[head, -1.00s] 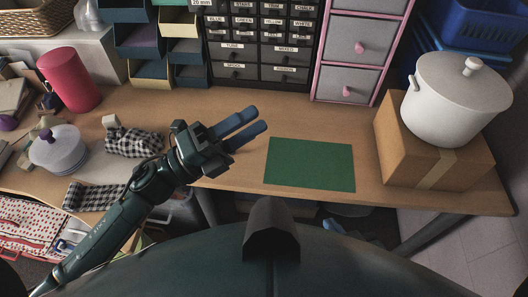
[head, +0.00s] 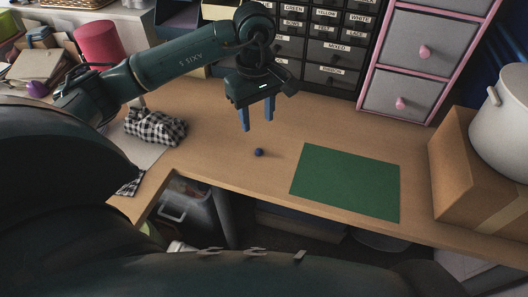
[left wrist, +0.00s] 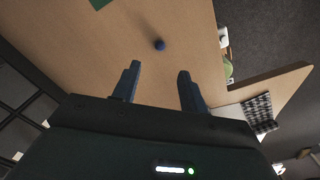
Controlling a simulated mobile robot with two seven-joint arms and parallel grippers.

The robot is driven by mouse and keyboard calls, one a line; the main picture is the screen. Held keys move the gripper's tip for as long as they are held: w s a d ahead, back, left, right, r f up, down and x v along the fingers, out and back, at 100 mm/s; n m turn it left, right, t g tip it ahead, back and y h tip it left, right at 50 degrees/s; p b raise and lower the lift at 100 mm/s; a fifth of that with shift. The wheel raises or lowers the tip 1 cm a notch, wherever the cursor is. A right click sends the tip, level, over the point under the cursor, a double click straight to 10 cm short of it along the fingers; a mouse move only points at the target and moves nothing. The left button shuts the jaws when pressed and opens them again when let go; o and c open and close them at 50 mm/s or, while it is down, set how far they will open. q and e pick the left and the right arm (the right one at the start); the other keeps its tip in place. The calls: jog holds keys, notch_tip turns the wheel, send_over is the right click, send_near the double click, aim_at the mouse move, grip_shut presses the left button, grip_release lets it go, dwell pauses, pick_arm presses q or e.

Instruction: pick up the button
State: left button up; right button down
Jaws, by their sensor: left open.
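A small dark blue round thing, which I take to be the button (head: 259,152), lies on the wooden table left of the green mat (head: 347,184). It also shows in the left wrist view (left wrist: 160,45), beyond the fingertips and roughly between their lines. My left gripper (head: 257,129) is open and points down, above and a little behind the button, not touching it. In the left wrist view its two blue fingers (left wrist: 157,72) are apart with nothing between them. My right gripper is not in view.
A black-and-white checked cloth bundle (head: 155,128) lies left on the table. Labelled drawers (head: 331,53) and a pink-framed drawer unit (head: 410,85) stand at the back. A cardboard box (head: 455,165) with a white pot (head: 505,120) is at right. Table around the button is clear.

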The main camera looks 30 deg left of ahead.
aim_at(259, 150)
pick_arm(q)
notch_tip(259, 150, down, 10)
jog(key=shift+r+b, duration=0.15)
jog(key=shift+b, duration=0.15)
grip_shut()
dwell(0.5)
